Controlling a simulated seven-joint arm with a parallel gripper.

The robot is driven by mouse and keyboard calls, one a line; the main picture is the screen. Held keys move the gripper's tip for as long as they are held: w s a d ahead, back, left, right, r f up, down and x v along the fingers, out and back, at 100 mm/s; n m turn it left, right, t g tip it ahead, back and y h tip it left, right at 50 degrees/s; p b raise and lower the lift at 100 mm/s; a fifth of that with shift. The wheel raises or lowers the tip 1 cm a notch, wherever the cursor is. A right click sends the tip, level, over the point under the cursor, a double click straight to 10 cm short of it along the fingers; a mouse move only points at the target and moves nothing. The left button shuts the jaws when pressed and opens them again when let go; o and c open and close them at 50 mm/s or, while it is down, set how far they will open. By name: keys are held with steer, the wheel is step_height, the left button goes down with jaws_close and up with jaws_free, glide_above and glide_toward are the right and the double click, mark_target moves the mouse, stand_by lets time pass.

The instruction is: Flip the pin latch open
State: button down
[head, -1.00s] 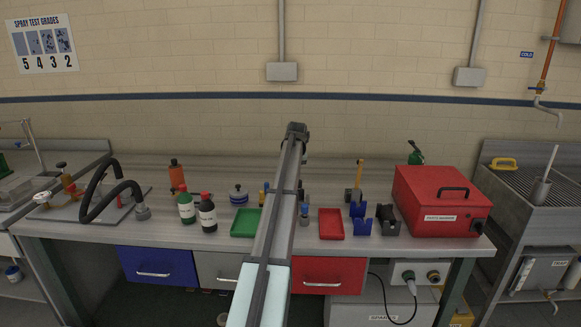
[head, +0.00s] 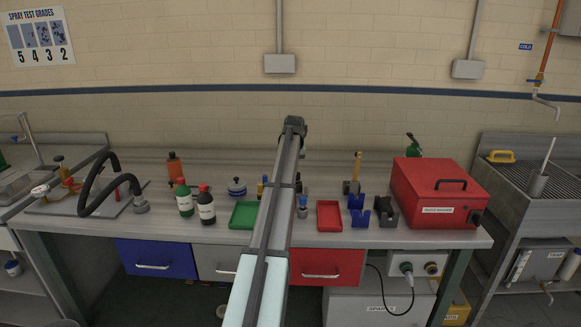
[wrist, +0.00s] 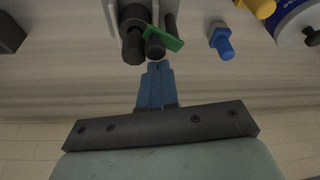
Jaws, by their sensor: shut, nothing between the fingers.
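In the wrist view my gripper (wrist: 157,70) points away from the camera, its two blue fingers shut together with nothing between them. Just beyond the fingertips is a pale grey bracket with dark cylindrical pins (wrist: 132,45). A flat green tab (wrist: 163,38) sits across the right-hand pins, slanting down to the right. It looks like the pin latch. The fingertips are close below the dark pin end, and I cannot tell whether they touch it. In the head view my arm covers the middle of the bench, and the fingers and latch are not clearly visible.
In the wrist view a blue bolt-like piece (wrist: 221,41) and a blue-and-white cylinder (wrist: 297,18) lie to the right. In the head view a green tray (head: 244,215), a red tray (head: 329,216), bottles (head: 206,205) and a red case (head: 432,195) stand on the bench.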

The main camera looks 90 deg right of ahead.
steer(key=shift+a+m, duration=0.1)
steer(key=shift+m, duration=0.3)
steer(key=m, duration=0.1)
steer(key=m+g, duration=0.1)
steer(key=m, duration=0.1)
steer(key=shift+w+a+m, duration=0.1)
steer(key=shift+a+m, duration=0.2)
steer(key=shift+a, duration=0.05)
steer(key=m, duration=0.1)
steer(key=m+g, duration=0.1)
steer(key=m, duration=0.1)
steer(key=shift+w+a+m+g, duration=0.15)
steer(key=shift+a+m+g, duration=0.1)
steer(key=shift+m+g, duration=0.05)
steer(key=m, duration=0.2)
steer(key=m+g+y, duration=0.1)
steer(key=m, duration=0.1)
steer(key=w+m, duration=0.1)
steer(key=m, duration=0.1)
steer(key=shift+w+a+m+g+y, duration=0.1)
steer(key=shift+a+m+g+y, duration=0.2)
steer(key=shift+a+m+y, duration=0.1)
steer(key=shift+w, duration=0.2)
steer(key=shift+s, duration=0.1)
